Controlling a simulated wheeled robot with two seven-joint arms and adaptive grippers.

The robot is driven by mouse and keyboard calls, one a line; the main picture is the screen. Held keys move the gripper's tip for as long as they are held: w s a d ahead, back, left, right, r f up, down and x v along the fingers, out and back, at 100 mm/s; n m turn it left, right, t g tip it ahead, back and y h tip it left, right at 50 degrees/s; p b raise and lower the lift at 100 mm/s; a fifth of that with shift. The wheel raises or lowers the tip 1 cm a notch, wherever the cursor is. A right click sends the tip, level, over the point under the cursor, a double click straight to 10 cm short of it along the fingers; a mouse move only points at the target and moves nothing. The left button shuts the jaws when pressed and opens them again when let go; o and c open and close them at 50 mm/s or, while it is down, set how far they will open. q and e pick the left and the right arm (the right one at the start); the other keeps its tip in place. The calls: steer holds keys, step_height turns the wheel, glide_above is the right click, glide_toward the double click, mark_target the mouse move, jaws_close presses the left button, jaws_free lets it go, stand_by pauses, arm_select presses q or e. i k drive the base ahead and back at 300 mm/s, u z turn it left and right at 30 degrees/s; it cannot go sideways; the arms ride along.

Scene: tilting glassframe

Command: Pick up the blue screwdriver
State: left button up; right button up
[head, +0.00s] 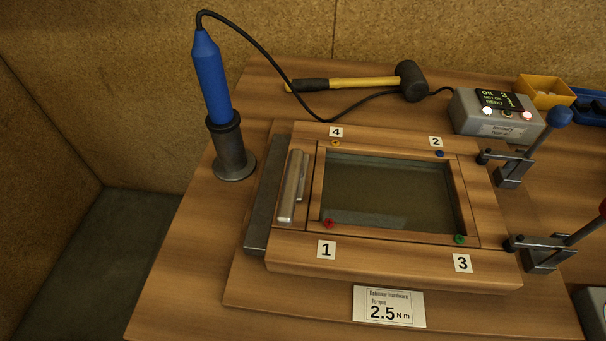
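The blue screwdriver (211,80) stands upright, leaning slightly, in a dark grey round holder (233,154) at the back left of the wooden table. Its lower end is hidden inside the holder. A black cable runs from its top, over the table, to a grey control box (495,116) at the right. Neither of my grippers shows in the head view.
Right of the holder lies a wooden frame (390,251) with a glass pane, coloured screws and number labels. Clamps (545,252) stand along its right side. A mallet (363,83) lies behind it. A yellow bin (545,90) is at the back right.

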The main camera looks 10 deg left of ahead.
mark_target(222, 119)
steer(key=u, duration=2.85)
steer(key=k, duration=1.45)
steer(key=z, duration=2.2)
steer(key=i, duration=0.5)
